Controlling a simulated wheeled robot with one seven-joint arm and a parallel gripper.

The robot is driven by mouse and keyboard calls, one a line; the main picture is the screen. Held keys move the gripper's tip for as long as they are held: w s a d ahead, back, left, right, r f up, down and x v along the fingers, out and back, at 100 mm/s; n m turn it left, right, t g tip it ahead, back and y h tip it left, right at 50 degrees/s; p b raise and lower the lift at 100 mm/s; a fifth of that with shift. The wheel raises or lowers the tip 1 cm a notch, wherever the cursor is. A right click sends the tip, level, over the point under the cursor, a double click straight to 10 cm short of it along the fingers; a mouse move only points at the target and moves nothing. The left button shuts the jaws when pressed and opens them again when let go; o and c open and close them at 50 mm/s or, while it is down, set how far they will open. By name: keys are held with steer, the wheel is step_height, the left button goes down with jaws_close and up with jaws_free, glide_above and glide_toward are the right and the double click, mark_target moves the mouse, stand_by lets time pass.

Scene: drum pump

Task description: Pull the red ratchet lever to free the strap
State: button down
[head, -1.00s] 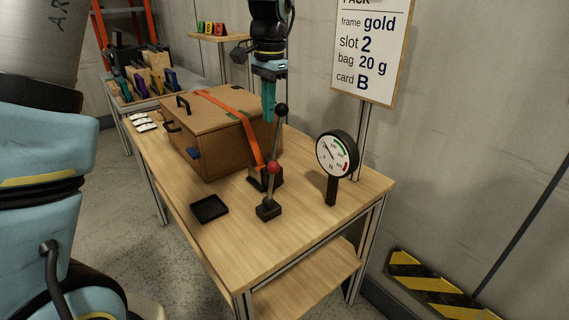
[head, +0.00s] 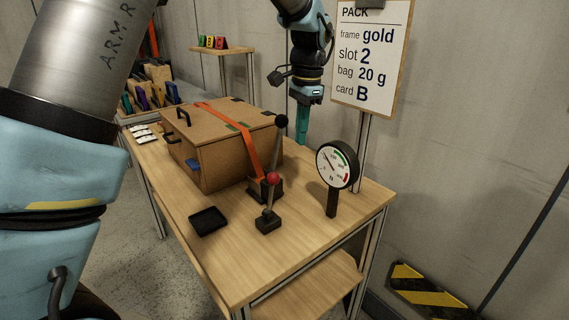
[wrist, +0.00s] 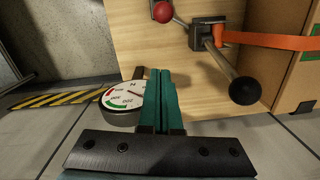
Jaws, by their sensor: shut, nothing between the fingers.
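The orange strap (head: 235,124) runs over the wooden box (head: 222,155) down to a dark ratchet (head: 262,190); the ratchet and strap (wrist: 262,40) also show in the wrist view. A lever with a black ball knob (head: 281,121) rises from the ratchet, and its knob (wrist: 245,90) is large in the wrist view. A separate short lever with a red ball (head: 273,179) stands in front on its own dark base (head: 268,223). My gripper (head: 302,140) is shut and empty, fingers down, right of the black knob and apart from it.
A round gauge (head: 337,165) stands on the table, right of the levers; in the wrist view it is beside my fingers (wrist: 160,75). A black tray (head: 208,220) lies at front left. A sign (head: 367,60) stands behind.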

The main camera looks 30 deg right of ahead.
steer(key=a+f+p, duration=0.2)
steer(key=a+f, duration=0.2)
steer(key=f, duration=0.3)
steer(key=shift+w+a+f+p, duration=0.15)
steer(key=shift+a+f+p, duration=0.05)
steer(key=shift+f+p, duration=0.2)
steer(key=shift+b, duration=0.3)
